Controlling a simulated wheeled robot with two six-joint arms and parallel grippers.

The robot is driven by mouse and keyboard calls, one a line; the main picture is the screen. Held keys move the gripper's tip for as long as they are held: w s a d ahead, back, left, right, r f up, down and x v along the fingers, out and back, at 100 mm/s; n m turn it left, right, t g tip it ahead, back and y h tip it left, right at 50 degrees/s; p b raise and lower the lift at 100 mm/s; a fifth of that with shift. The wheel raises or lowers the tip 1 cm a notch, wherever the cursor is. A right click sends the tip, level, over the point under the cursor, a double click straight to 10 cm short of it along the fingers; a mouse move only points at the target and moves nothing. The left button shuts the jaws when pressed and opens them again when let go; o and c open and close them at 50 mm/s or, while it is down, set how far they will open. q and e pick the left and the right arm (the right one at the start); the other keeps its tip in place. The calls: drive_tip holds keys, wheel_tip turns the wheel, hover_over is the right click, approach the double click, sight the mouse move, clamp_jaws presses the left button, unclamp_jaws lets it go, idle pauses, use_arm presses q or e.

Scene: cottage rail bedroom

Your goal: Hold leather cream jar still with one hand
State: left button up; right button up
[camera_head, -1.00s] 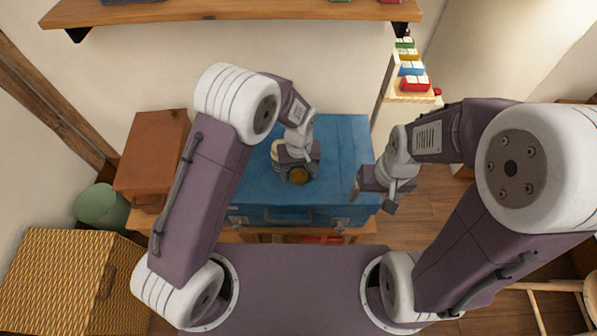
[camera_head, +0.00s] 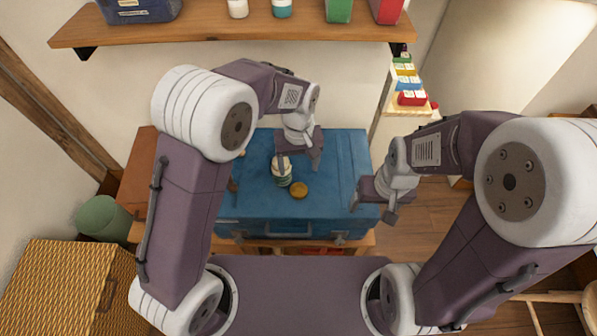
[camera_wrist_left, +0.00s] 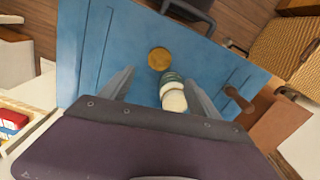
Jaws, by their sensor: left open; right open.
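The leather cream jar, pale with a green band (camera_head: 282,171), stands on the blue suitcase (camera_head: 340,170). In the left wrist view the jar (camera_wrist_left: 172,94) lies between the spread fingers, closer to the right one. A round gold-brown disc (camera_head: 299,190) lies flat on the suitcase beside the jar; the left wrist view shows it too (camera_wrist_left: 159,59). My left gripper (camera_head: 298,164) is open and empty over the suitcase, with one finger overlapping the jar's top; contact cannot be told. My right gripper (camera_head: 373,206) is open and empty at the suitcase's right edge.
A brown, knob-ended object (camera_wrist_left: 239,100) lies on the suitcase near the jar. A brown case (camera_head: 139,175), a green rounded object (camera_head: 102,217) and a wicker basket (camera_head: 65,285) stand left. A wall shelf (camera_head: 230,29) holds containers above. The suitcase's right part is clear.

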use_arm(q)
drive_tip(key=shift+r, duration=0.2)
drive_tip(key=shift+a, duration=0.1)
drive_tip(key=s+a+m+t, duration=0.1)
drive_tip(key=s+a, duration=0.5)
drive_tip(key=a, duration=0.3)
drive_tip(key=s+a+m, duration=0.1)
drive_tip(key=s+a, duration=0.5)
drive_tip(key=a, duration=0.2)
wheel_tip(320, 180, up, 6)
drive_tip(key=p, duration=0.6)
drive_tip(key=shift+r, duration=0.15)
drive_tip(key=shift+s, duration=0.1)
